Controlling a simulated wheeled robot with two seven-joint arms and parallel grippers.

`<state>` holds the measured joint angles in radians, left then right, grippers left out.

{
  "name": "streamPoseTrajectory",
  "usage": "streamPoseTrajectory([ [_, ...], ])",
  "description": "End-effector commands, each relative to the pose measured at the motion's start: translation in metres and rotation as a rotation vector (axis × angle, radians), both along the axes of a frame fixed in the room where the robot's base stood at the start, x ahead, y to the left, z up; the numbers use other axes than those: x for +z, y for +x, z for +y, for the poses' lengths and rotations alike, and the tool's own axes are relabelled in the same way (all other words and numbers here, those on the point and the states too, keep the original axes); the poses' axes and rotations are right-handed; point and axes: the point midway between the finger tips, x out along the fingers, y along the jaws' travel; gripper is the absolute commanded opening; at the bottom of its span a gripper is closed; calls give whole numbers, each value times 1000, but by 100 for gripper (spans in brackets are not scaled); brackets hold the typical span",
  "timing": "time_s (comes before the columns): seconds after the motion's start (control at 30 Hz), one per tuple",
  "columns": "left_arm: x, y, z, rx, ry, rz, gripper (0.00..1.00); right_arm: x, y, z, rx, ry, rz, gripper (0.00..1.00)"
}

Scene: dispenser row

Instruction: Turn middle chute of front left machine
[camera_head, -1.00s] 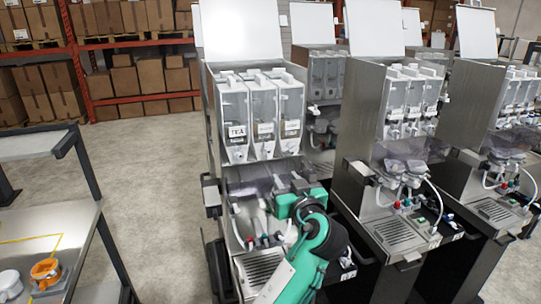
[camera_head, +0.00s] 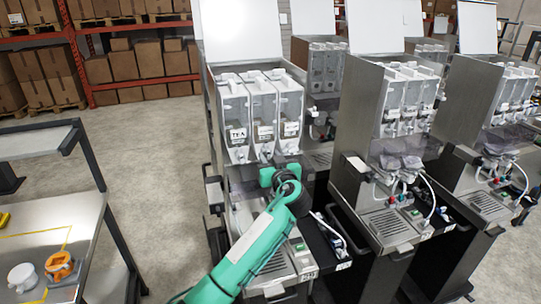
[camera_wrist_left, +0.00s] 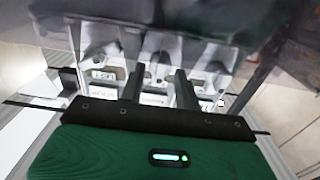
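The front left machine (camera_head: 212,110) has an open white lid and three clear canisters in a row. The middle canister (camera_head: 264,115) has a pale chute low on its front (camera_head: 266,150). My left gripper (camera_head: 272,177) is just below the canisters, its fingers hidden in the head view. In the left wrist view, its two dark fingers (camera_wrist_left: 159,80) are apart with nothing clearly held between them. Several pale chutes show beyond them; the middle chute (camera_wrist_left: 160,45) lies roughly in line with the gap. I cannot tell whether a finger touches it. My right gripper is not in view.
More similar machines (camera_head: 360,130) stand to the right and behind. A steel cart (camera_head: 85,215) with an orange-topped container (camera_head: 60,266) is at the left. The floor (camera_head: 150,150) between cart and machine is clear. Shelves of boxes are at the back.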

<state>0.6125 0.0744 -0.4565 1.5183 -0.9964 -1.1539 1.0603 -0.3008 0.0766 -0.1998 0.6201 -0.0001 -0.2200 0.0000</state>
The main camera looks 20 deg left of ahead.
Motion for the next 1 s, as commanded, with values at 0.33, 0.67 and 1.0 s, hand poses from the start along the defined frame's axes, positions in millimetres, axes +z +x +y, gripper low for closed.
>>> streamPoseTrajectory([
  [0.33,0,0,0,0,0,0,5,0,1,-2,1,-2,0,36],
  [0.67,-1,0,0,0,11,7,0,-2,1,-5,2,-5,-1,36],
  [1.0,-3,0,-1,0,151,100,0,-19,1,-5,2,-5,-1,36],
])
